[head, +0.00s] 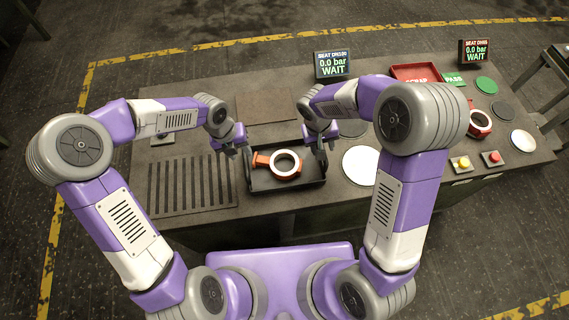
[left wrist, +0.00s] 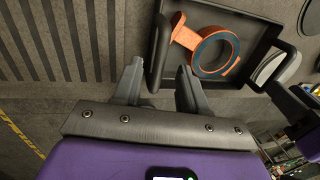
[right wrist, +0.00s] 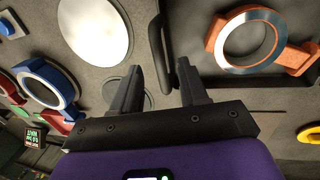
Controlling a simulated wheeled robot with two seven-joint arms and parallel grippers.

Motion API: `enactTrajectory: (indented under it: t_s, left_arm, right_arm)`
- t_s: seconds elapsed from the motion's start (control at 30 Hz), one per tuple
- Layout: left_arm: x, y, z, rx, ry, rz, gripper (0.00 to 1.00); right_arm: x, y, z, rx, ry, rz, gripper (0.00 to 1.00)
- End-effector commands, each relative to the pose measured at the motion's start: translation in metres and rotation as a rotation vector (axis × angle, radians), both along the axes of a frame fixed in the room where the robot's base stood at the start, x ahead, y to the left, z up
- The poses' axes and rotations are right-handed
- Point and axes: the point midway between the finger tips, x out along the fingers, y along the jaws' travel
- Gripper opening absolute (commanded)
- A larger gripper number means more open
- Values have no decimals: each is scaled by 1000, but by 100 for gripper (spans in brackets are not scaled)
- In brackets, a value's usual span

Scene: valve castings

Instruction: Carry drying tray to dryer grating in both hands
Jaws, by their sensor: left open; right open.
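The black drying tray (head: 288,186) sits on the bench with an orange-red valve casting (head: 285,163) with a pale ring lying in it. The dark slatted dryer grating (head: 193,185) is just left of the tray. My left gripper (head: 233,152) is open at the tray's left end; in the left wrist view the tray's handle (left wrist: 155,60) lies between its fingers. My right gripper (head: 321,150) is open at the right end; in the right wrist view the other handle (right wrist: 160,55) lies between its fingers. I cannot tell whether the fingers touch the handles.
A white disc (head: 361,165) lies right of the tray. Further right are a red bin (head: 416,73), a green pass pad (head: 454,80), another casting (head: 480,123) and push buttons (head: 461,163). A display (head: 331,64) stands at the back. The grating is empty.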

Motion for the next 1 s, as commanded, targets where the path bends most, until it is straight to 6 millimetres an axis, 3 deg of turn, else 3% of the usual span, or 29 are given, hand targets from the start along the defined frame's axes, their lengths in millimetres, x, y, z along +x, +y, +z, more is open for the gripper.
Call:
enactTrajectory:
  t_s: [0.3,0.73,1.0]
  left_arm:
    - [0,-9,-45,0,2,0,42]
    - [1,-11,-54,-1,0,1,42]
    - [1,-11,-54,0,0,0,2]
  right_arm:
    - [1,-9,-45,-1,2,0,44]
    - [1,-11,-54,0,0,0,44]
    - [1,-11,-54,0,0,0,4]
